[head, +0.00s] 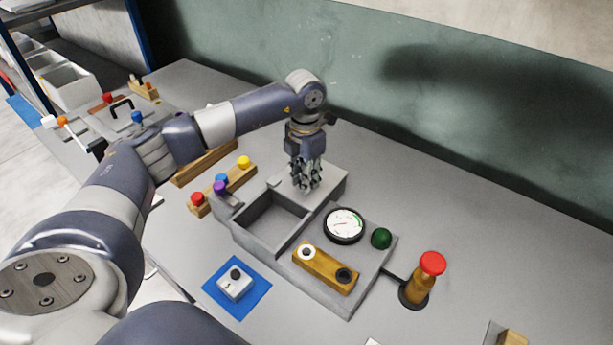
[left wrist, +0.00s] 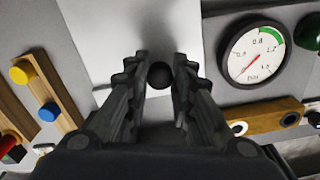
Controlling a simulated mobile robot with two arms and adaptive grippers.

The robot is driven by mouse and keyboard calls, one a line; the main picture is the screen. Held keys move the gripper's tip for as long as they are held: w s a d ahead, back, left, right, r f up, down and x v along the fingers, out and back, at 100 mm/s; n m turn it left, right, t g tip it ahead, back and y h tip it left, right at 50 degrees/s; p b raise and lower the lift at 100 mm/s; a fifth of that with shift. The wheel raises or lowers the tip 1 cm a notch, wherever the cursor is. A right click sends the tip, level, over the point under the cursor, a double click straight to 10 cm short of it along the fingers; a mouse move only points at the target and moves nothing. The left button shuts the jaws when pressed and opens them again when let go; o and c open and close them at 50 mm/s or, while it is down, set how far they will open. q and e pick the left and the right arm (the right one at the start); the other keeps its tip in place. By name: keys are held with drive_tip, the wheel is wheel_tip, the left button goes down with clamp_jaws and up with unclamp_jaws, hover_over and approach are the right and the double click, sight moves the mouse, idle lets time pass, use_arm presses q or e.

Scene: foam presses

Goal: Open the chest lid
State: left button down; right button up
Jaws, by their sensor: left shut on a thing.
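The chest (head: 240,235) is a grey box on the bench with an open-topped, empty-looking compartment at its front left. Its flat grey lid (head: 330,180) lies behind the opening, and the compartment is uncovered. In the left wrist view the lid (left wrist: 115,35) is a pale plate under the fingertips. A dark round knob (left wrist: 159,76) sits between the fingertips there. My left gripper (head: 305,186) points down over the lid and is shut on this knob. The fingers hide the knob in the head view. My right gripper is not in view.
Right of the chest are a pressure gauge (head: 344,224), a green dome (head: 381,238) and a wooden bar (head: 325,268). A red-topped post (head: 432,264) stands further right. A knobbed wooden rack (head: 225,188) is at left, a white switch box (head: 235,283) in front.

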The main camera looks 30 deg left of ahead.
use_arm(q)
drive_tip(key=c, duration=1.8)
unclamp_jaws()
drive_tip(key=o, duration=0.4)
drive_tip(key=shift+r, duration=0.25)
wheel_tip(320, 180, up, 12)
drive_tip(key=shift+f, duration=0.2)
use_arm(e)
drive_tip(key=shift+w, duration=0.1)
